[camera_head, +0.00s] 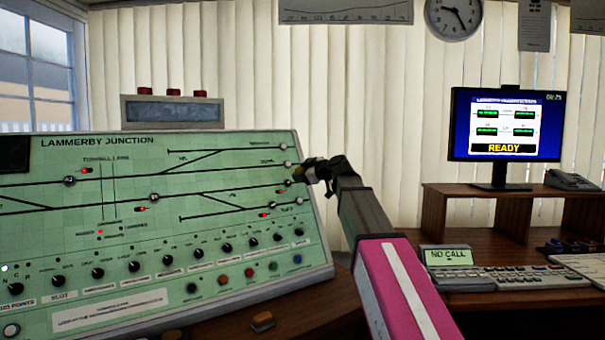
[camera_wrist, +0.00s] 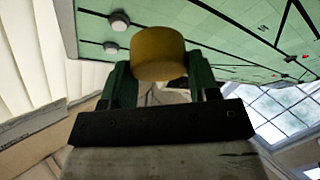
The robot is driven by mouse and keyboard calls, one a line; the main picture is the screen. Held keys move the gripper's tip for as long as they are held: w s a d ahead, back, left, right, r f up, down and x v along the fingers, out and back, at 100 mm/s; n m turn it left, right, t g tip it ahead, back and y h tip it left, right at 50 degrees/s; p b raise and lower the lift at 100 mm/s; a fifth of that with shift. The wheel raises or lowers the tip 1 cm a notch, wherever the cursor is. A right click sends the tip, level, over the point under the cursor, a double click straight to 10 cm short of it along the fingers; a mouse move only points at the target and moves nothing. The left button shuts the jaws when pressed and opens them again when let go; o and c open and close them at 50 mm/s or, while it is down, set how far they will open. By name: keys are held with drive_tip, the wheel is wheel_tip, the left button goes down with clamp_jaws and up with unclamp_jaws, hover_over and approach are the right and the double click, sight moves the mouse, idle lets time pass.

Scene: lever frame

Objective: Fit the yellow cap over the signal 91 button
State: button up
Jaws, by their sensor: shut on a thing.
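My gripper (camera_head: 302,173) is at the right edge of the green track panel (camera_head: 130,240) in the head view. In the wrist view its two green fingers (camera_wrist: 158,75) are shut on the yellow cap (camera_wrist: 158,54), which is held in front of the panel. I cannot read which button is signal 91. The gripper hides part of the panel's right edge in the head view.
Rotary knobs and coloured buttons line the panel's lower part. A grey box (camera_head: 172,111) with red lamps stands behind it. A monitor (camera_head: 505,125), a phone (camera_head: 570,180) and a keyboard console (camera_head: 505,280) are to the right. A small brown object (camera_head: 262,321) lies in front.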

sight(287, 181)
drive_tip(key=shift+w+a+f, duration=0.7)
drive_tip(key=shift+w, duration=0.4)
drive_tip(key=shift+w+a+f, duration=0.65)
drive_tip(key=shift+w+a, duration=0.05)
drive_tip(key=shift+w, duration=0.35)
drive_tip(key=shift+w+a+f, duration=0.7)
drive_tip(key=shift+w, duration=0.4)
drive_tip(key=o, duration=1.3)
drive_tip(key=shift+c, duration=0.2)
drive_tip(key=shift+s+d+r, duration=0.6)
drive_tip(key=shift+s+d, duration=0.05)
drive_tip(key=shift+s, duration=0.35)
drive_tip(key=shift+s+d+r, duration=0.6)
drive_tip(key=shift+s, duration=0.35)
drive_tip(key=shift+s+d+r, duration=0.6)
drive_tip(key=shift+s+d, duration=0.05)
drive_tip(key=shift+s, duration=0.35)
